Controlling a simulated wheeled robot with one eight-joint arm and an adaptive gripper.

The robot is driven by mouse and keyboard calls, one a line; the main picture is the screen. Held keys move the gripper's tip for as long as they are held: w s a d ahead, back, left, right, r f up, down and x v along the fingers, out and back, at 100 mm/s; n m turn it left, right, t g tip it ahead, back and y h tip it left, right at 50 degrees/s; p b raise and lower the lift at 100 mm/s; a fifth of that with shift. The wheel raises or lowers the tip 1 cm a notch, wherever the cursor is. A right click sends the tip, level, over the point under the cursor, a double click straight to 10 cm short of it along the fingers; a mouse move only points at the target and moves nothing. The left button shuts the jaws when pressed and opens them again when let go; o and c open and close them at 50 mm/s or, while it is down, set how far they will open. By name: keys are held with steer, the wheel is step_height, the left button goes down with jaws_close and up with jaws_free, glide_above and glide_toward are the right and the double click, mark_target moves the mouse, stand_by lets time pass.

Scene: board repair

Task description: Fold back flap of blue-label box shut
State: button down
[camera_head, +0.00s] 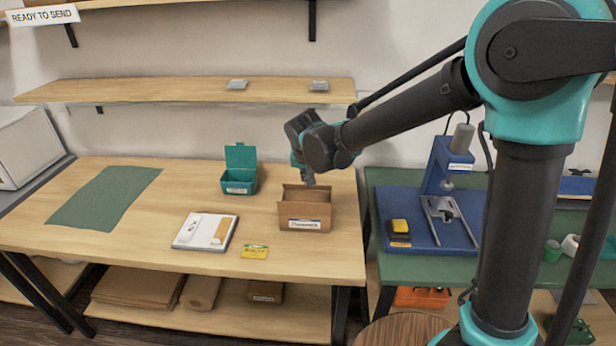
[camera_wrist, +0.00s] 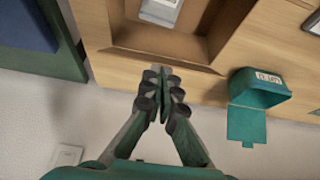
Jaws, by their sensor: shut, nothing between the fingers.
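The blue-label box (camera_head: 305,211) is an open brown cardboard carton at the right end of the wooden table. Its white-and-blue label (camera_head: 305,224) is on the front. The back flap (camera_head: 314,192) stands up at the rear edge. In the wrist view the box's back side (camera_wrist: 165,62) lies just ahead of my fingertips, and a pale item (camera_wrist: 160,12) shows inside. My gripper (camera_head: 310,182) is shut and empty, with its tips (camera_wrist: 163,76) at the back of the box. I cannot tell whether they touch the flap.
A teal bin (camera_head: 239,178) with its lid up stands to the left of the box. A green mat (camera_head: 104,198) is farther left. The wall and shelf (camera_head: 190,91) are behind the table.

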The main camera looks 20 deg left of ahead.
steer(key=shift+s+d+f+t+y, duration=0.15)
steer(key=shift+s+d+f+t, duration=0.05)
steer(key=shift+s+f+t, duration=0.55)
steer(key=shift+s+d+f+t+y, duration=0.2)
steer(key=shift+s+f+t, duration=0.35)
steer(key=shift+s+f, duration=0.4)
steer(key=shift+s+d+f, duration=0.15)
steer(key=shift+s+f, duration=0.35)
steer(key=shift+f, duration=0.5)
